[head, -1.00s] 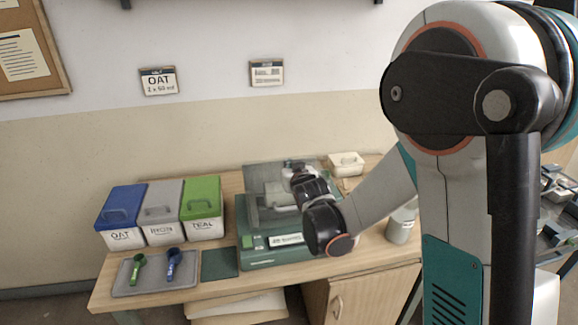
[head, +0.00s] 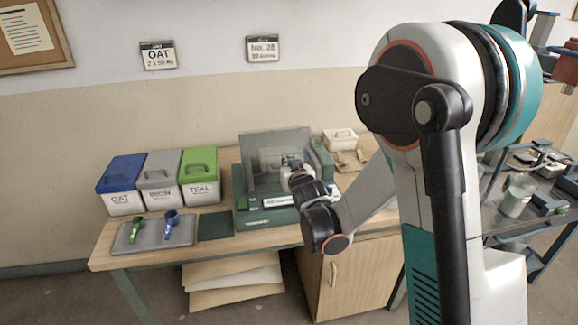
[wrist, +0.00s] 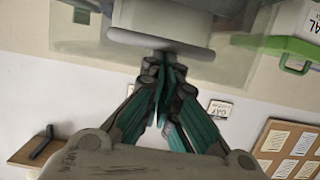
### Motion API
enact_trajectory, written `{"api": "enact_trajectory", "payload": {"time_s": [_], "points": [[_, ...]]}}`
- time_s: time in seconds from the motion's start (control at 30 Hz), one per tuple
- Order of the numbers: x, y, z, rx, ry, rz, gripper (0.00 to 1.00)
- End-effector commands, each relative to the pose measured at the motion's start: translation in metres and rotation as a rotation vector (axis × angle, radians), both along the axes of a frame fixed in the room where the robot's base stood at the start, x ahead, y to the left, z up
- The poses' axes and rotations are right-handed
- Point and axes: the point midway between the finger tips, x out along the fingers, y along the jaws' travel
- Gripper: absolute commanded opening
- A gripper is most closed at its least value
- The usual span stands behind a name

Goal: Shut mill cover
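The green mill (head: 262,222) stands on the bench with a pale label on its front. Its clear cover (head: 262,155) stands raised, tilted up above the body; the cover also shows as a see-through panel in the wrist view (wrist: 80,38). My gripper (head: 290,162) is in front of the cover, at its lower right. In the wrist view my gripper (wrist: 163,66) has its fingers together, with nothing visible between them. A grey rounded bar (wrist: 150,41) lies just beyond the fingertips; I cannot tell whether they touch it.
Blue (head: 122,175), grey (head: 162,180) and green (head: 201,178) lidded buckets stand left of the mill. A grey tray (head: 150,242) holds a green and a blue scoop. A small white container (head: 340,140) sits behind right. A cart (head: 520,225) stands at the right.

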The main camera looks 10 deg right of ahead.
Motion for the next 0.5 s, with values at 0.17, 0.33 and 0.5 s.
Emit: {"api": "enact_trajectory", "payload": {"time_s": [0.17,0.33,0.5], "points": [[-0.012,-0.001,-0.023,0.001,0.068,-0.01,0.0],[-0.012,0.0,-0.022,0.002,0.067,-0.01,0.0],[-0.007,0.0,-0.007,0.003,0.052,-0.007,0.0]]}}
